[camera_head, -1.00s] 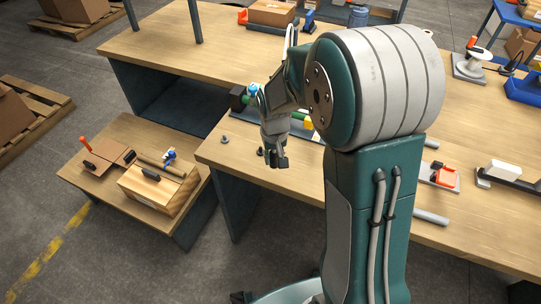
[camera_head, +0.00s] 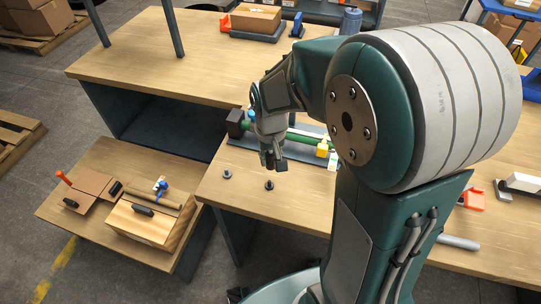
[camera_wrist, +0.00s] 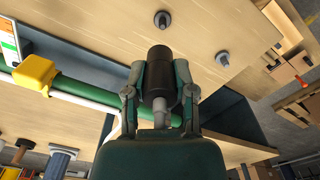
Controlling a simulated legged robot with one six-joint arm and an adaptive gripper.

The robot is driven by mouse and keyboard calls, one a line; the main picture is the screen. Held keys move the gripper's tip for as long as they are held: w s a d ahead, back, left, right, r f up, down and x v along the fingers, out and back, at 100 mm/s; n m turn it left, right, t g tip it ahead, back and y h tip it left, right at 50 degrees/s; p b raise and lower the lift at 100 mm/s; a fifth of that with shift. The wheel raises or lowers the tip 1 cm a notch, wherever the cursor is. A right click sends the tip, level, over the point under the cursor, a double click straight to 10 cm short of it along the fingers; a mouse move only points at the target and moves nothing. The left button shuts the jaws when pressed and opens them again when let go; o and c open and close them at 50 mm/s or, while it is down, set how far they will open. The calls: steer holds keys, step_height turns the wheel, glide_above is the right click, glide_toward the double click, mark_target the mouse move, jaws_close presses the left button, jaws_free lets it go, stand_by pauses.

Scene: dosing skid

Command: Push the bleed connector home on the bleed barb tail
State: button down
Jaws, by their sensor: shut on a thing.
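My gripper (camera_wrist: 160,80) is shut on a black cylinder with a pale narrow stem towards my palm. I take this cylinder to be the bleed connector (camera_wrist: 158,62). In the head view my gripper (camera_head: 272,156) hangs near the left end of the main bench, in front of a green pipe (camera_head: 294,135) with a dark end block (camera_head: 236,122) and a yellow fitting (camera_head: 322,150). The pipe and yellow fitting (camera_wrist: 36,72) also show in the wrist view. I cannot make out the bleed barb tail for certain.
Two small dark pegs (camera_head: 227,175) (camera_head: 269,185) stand on the bench near its front left edge. A lower side table (camera_head: 85,175) to the left carries a wooden block (camera_head: 145,222) with a blue-handled valve (camera_head: 160,186). An orange-handled board (camera_head: 90,188) lies beside it.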

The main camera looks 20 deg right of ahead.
mark_target(269, 181)
steer(key=shift+a+f, duration=0.2)
steer(key=shift+f, duration=0.5)
steer(key=shift+a+f, duration=0.2)
steer(key=shift+f, duration=0.45)
steer(key=shift+d+f, duration=0.25)
steer(key=shift+f, duration=1.2)
steer(key=shift+a, duration=0.1)
steer(key=shift+f, duration=1.6)
steer(key=shift+c, duration=1.8)
jaws_free()
steer(key=shift+r, duration=0.1)
